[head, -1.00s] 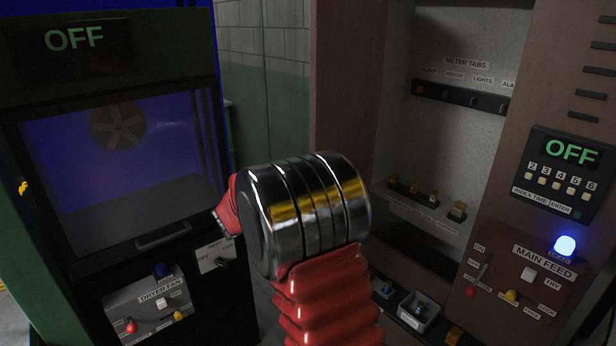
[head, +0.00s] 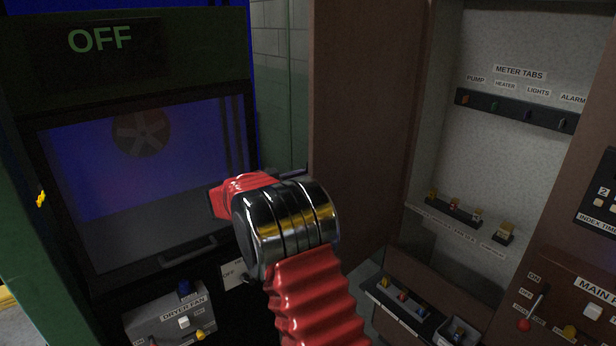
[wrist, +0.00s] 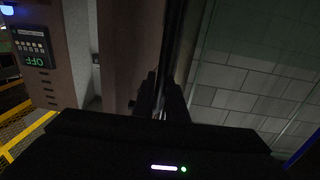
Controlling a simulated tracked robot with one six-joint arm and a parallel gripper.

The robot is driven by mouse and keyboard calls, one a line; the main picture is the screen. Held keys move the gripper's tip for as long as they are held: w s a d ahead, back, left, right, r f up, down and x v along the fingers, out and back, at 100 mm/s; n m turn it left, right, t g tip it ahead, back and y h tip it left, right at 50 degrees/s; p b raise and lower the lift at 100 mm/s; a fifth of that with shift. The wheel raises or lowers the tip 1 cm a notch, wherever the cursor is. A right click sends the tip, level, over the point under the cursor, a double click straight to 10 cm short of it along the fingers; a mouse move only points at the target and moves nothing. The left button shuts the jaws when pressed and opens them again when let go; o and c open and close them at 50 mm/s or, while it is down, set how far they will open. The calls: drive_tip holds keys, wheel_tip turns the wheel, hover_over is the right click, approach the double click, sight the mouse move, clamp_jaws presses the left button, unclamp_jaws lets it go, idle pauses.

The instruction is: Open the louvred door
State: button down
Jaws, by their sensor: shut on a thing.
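The brown door panel (head: 360,120) stands swung out from the cabinet's left side in the head view, and the cabinet interior shows beside it. No louvres are visible on the face I see. My gripper (head: 298,173) is at the door's left edge in the head view, mostly hidden behind my red and chrome wrist. In the wrist view my dark gripper fingers (wrist: 161,100) are shut around a narrow dark upright edge of the door (wrist: 171,45). The exact part between the fingertips is too dark to make out.
A dark cabinet with a glass window (head: 150,170) and an OFF display stands close on the left. A dryer fan box (head: 170,312) sits low at its front. Open cabinet shelves (head: 450,214) hold small parts on the right. A block wall (head: 280,60) lies behind.

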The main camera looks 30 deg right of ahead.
drive_tip(key=shift+w, duration=0.1)
idle(0.3)
drive_tip(key=c, duration=2)
unclamp_jaws()
drive_tip(key=shift+a, duration=0.1)
drive_tip(key=shift+c, duration=0.2)
drive_tip(key=shift+a, duration=0.1)
drive_tip(key=s+a, duration=0.1)
drive_tip(key=a, duration=1.2)
drive_tip(key=shift+a, duration=0.3)
drive_tip(key=shift+s, duration=0.1)
